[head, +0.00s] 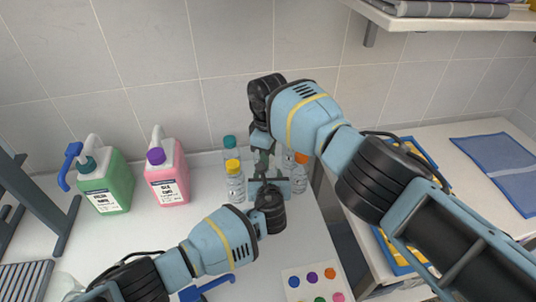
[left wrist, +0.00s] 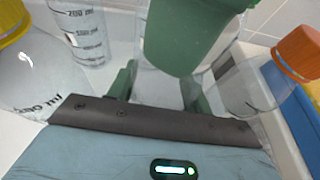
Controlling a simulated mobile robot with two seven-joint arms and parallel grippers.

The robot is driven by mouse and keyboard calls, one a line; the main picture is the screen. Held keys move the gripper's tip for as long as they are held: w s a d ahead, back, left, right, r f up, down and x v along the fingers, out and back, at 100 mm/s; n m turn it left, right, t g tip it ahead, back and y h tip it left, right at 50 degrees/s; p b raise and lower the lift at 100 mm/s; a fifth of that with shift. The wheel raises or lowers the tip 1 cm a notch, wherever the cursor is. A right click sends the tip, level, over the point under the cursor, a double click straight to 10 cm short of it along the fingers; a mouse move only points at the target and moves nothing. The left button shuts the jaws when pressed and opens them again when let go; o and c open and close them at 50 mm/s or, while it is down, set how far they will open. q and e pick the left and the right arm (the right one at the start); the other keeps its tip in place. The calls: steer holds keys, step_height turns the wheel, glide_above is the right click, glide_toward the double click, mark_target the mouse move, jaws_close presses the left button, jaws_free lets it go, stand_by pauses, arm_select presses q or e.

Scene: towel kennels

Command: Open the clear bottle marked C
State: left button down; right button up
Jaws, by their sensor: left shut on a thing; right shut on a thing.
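A clear bottle (left wrist: 160,88) stands between the green fingers of my left gripper (left wrist: 160,92), which is shut on its body. My left gripper also shows in the head view (head: 264,176), low at the bottle group. My right gripper (head: 263,152) comes down from above and is shut at the bottle's top. Its green finger (left wrist: 190,35) covers the cap in the left wrist view, so the cap and any letter C are hidden. A yellow-capped bottle (head: 235,182) and a teal-capped bottle (head: 230,146) stand to the left. An orange-capped bottle (head: 300,178) stands to the right.
A green jug (head: 112,190) and a pink jug (head: 168,186) stand at the left on the white counter (head: 150,235). A card with coloured discs (head: 312,283) lies at the front. The tiled wall is close behind; a shelf (head: 440,22) hangs at upper right.

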steer(key=n, duration=3.2)
steer(key=shift+r+n, duration=0.1)
steer(key=shift+n, duration=0.3)
steer(key=n, duration=1.8)
steer(key=shift+s+n, duration=0.1)
steer(key=shift+n, duration=0.2)
steer(key=shift+r, duration=0.2)
steer(key=shift+r, duration=0.75)
